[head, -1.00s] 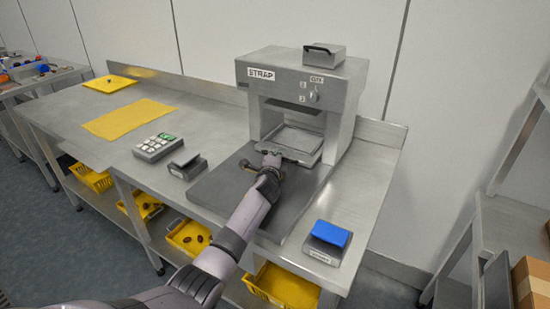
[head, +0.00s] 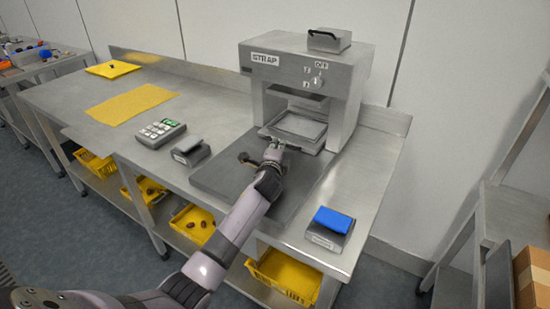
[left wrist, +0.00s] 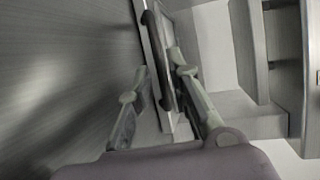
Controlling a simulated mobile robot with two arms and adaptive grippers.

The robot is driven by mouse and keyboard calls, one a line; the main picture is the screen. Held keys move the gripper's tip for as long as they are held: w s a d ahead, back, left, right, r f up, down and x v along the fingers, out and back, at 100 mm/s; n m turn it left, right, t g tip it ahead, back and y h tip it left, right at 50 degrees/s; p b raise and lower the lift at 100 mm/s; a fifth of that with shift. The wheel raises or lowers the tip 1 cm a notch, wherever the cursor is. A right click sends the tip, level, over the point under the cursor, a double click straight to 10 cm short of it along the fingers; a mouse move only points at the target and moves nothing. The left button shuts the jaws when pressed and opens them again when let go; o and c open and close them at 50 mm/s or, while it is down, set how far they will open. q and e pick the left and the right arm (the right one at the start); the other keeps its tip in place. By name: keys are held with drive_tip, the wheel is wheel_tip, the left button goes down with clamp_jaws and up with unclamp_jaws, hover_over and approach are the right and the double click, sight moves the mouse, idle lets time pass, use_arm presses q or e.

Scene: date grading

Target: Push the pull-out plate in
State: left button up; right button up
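The pull-out plate (head: 300,126) is a pale flat plate in the opening of the grey STRAP machine (head: 340,90). Its front edge, with a dark handle bar, sticks out toward me. My left gripper (head: 274,150) is low over the dark base, right at the front edge of the plate. In the left wrist view, the two fingers of this gripper (left wrist: 160,80) are apart, and the dark handle bar (left wrist: 157,50) runs between them. I cannot tell whether a finger touches it. My right gripper is not in view.
A keypad (head: 160,132) and a small grey device (head: 191,151) stand left of the machine. A blue-topped device (head: 332,222) stands at the front right. A yellow mat (head: 132,103) lies farther left. The metal bench between is mostly clear.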

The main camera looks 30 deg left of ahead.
use_arm(q)
drive_tip(key=v, duration=0.6)
drive_tip(key=shift+s+d, duration=0.2)
drive_tip(key=shift+s, duration=0.15)
